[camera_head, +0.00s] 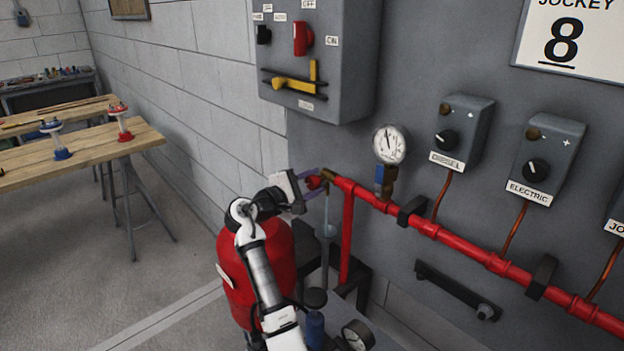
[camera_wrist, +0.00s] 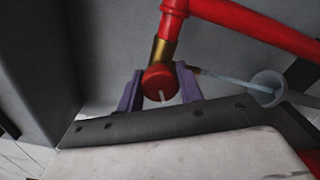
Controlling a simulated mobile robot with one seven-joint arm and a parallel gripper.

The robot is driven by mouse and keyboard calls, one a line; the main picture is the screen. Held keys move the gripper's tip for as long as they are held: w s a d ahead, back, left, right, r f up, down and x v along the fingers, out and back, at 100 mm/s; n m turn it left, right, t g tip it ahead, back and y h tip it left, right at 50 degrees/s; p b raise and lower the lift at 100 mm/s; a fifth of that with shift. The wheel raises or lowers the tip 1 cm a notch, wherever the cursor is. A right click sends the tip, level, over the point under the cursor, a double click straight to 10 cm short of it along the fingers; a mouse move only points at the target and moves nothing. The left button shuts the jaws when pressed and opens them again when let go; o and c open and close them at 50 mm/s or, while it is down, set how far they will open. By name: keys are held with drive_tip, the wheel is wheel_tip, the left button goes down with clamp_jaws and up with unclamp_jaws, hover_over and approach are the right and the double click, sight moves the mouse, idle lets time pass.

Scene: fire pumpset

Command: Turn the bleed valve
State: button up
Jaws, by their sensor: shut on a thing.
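The bleed valve has a round red knob (camera_wrist: 160,81) on a brass stem at the left end of the red pipe; the knob also shows in the head view (camera_head: 314,183). A short white mark shows on the knob's face in the wrist view. My gripper (camera_wrist: 159,88) has its two purple fingers on either side of the knob and is shut on it. In the head view my gripper (camera_head: 312,184) reaches the pipe end from the left. A thin stream (camera_head: 326,210) runs down from below the brass part into a small grey funnel (camera_head: 327,231).
The red pipe (camera_head: 455,243) runs right along the grey panel, with a pressure gauge (camera_head: 389,145) above it. A grey switch box (camera_head: 330,50) hangs above. A red tank (camera_head: 258,270) stands below my arm. A wooden table (camera_head: 80,150) is at left, with open floor before it.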

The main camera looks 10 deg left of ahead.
drive_tip(key=n, duration=0.4)
drive_tip(key=shift+r+n, duration=0.1)
drive_tip(key=shift+n, duration=0.3)
idle(0.4)
drive_tip(key=o, duration=1)
drive_tip(key=shift+s+a+f+b, duration=0.2)
drive_tip(key=shift+s+a+b, duration=0.15)
drive_tip(key=shift+s, duration=0.05)
drive_tip(key=b+v, duration=0.4)
drive_tip(key=v, duration=0.8)
drive_tip(key=shift+s+r, duration=0.15)
drive_tip(key=shift+s, duration=0.2)
drive_tip(key=shift+a, duration=0.15)
